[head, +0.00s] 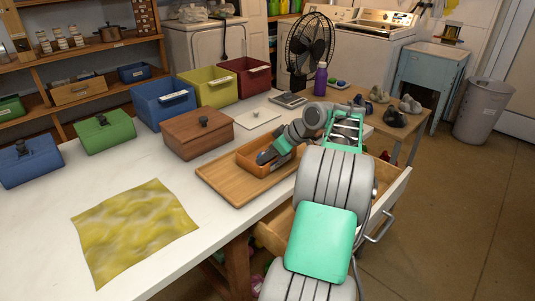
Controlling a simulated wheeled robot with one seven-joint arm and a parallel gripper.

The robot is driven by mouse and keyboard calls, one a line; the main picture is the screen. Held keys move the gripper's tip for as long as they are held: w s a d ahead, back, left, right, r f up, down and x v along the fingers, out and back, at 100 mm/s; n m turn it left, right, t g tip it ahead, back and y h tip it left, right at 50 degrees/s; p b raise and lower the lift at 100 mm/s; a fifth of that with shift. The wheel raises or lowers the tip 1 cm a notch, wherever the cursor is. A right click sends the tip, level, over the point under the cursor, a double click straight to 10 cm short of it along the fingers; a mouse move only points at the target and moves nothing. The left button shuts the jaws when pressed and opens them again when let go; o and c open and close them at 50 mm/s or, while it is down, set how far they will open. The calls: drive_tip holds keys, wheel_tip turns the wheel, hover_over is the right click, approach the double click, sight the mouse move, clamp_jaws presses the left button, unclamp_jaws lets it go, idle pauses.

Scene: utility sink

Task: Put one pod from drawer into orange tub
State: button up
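The orange tub (247,157) stands on a light wooden tray (225,185) on the white table. My gripper (268,156) points down into the tub's opening, and its fingertips are partly hidden there. I cannot tell whether it is open or shut, or whether it holds a pod. The drawer (398,187) is pulled out from the table's right side. My arm covers most of its inside. No pod can be made out clearly in this view.
A brown wooden box (198,138) with a dark knob stands left of the tray. Blue (160,108), yellow (208,92) and red (243,80) bins line the back. A yellow cloth (132,230) lies on the front left. A purple bottle (320,80) and a fan (309,45) stand behind.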

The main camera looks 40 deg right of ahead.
drive_tip(key=p+v, duration=0.2)
drive_tip(key=v, duration=1)
drive_tip(key=shift+r, duration=0.1)
